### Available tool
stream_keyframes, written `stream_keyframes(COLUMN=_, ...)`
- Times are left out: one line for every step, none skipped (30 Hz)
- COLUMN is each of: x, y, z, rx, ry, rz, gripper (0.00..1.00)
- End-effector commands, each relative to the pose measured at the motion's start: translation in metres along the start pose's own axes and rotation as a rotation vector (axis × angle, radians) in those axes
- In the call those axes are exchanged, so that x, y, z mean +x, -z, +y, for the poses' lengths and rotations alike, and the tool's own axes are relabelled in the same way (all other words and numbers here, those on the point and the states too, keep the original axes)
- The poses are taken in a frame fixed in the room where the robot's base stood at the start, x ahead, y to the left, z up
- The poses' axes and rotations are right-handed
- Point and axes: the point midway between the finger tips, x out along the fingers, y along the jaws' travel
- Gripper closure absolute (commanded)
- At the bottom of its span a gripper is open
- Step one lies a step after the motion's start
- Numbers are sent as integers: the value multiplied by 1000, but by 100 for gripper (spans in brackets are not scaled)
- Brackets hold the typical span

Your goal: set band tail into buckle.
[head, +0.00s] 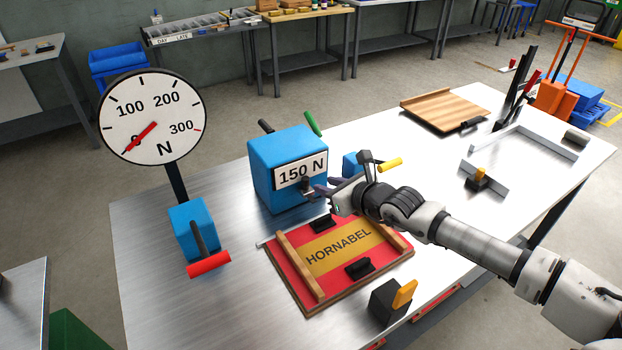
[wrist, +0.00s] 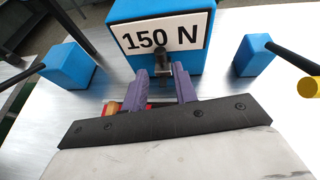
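My gripper (wrist: 162,78) has two purple fingers that stand apart with a gap between them, open. It shows in the head view (head: 321,191) low in front of the blue box (head: 287,167) labelled 150 N. In the wrist view a dark knob or peg (wrist: 162,60) on the box front shows between the fingertips, with a gap on each side; I cannot tell its distance. I cannot pick out a band tail or a buckle with certainty. The red and yellow HORNABEL panel (head: 338,247) lies on a wood-edged board below my gripper.
A round dial gauge (head: 153,117) stands left, above a blue block with a red handle (head: 208,263). A dark block with an orange tab (head: 391,299) stands at the table's front. A wooden board (head: 445,108) and grey frame (head: 535,140) lie at the back right. Bare metal shows at left.

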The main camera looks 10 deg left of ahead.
Motion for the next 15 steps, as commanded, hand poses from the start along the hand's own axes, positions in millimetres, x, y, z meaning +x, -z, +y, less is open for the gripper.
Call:
stream_keyframes(x=9, y=-3, z=1, rx=3, ry=-4, rz=-3, gripper=72)
stream_keyframes(x=15, y=-3, z=2, rx=4, ry=-5, rz=-4, gripper=72)
stream_keyframes(x=21, y=-2, z=2, rx=4, ry=-3, rz=-2, gripper=72)
stream_keyframes(x=27, y=-4, z=2, rx=4, ry=-4, rz=-2, gripper=72)
stream_keyframes(x=33, y=-4, z=1, rx=3, ry=-4, rz=-2, gripper=72)
stream_keyframes(x=40, y=-4, z=1, rx=3, ry=-3, rz=-2, gripper=72)
stream_keyframes(x=45, y=-4, z=2, rx=3, ry=-3, rz=-2, gripper=72)
stream_keyframes(x=50, y=-3, z=2, rx=3, ry=-3, rz=-1, gripper=72)
stream_keyframes(x=55, y=-4, z=1, rx=3, ry=-2, rz=-2, gripper=72)
stream_keyframes(x=58, y=-3, z=1, rx=2, ry=-2, rz=-2, gripper=72)
stream_keyframes(x=62, y=-3, z=0, rx=2, ry=-1, rz=-1, gripper=72)
stream_keyframes(x=65, y=-3, z=0, rx=2, ry=0, rz=-1, gripper=72)
stream_keyframes(x=67, y=-2, z=0, rx=2, ry=0, rz=-1, gripper=72)
stream_keyframes(x=69, y=-2, z=1, rx=2, ry=-1, rz=-1, gripper=72)
stream_keyframes(x=71, y=-2, z=0, rx=2, ry=0, rz=-1, gripper=72)
